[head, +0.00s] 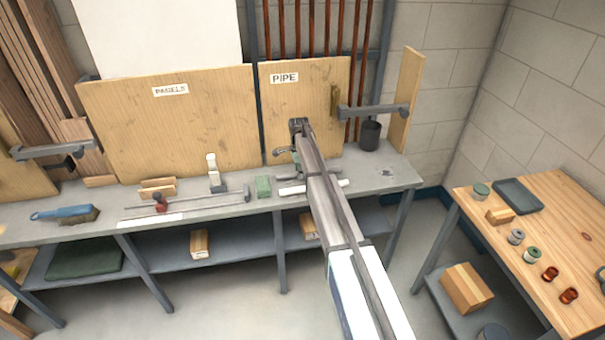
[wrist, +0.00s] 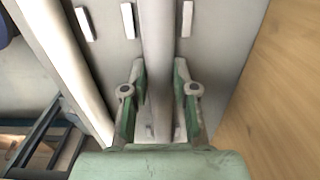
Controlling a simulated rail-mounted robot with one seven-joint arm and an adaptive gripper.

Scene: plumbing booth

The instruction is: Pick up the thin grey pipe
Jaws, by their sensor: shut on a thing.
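The thin grey pipe (wrist: 157,28) runs up the middle of the wrist view, between the two fingers of my gripper (wrist: 158,68). The fingers press on it from both sides, and the gripper is shut on it. In the head view a short stretch of the grey pipe (head: 289,178) shows at the back of the bench, left of my arm. My arm hides the rest of it and most of the gripper there. I cannot tell whether the pipe touches the bench.
A thicker white pipe (wrist: 68,62) lies beside it. The wooden PIPE board (head: 285,98) stands close behind. A dark cup (head: 370,135) stands right.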

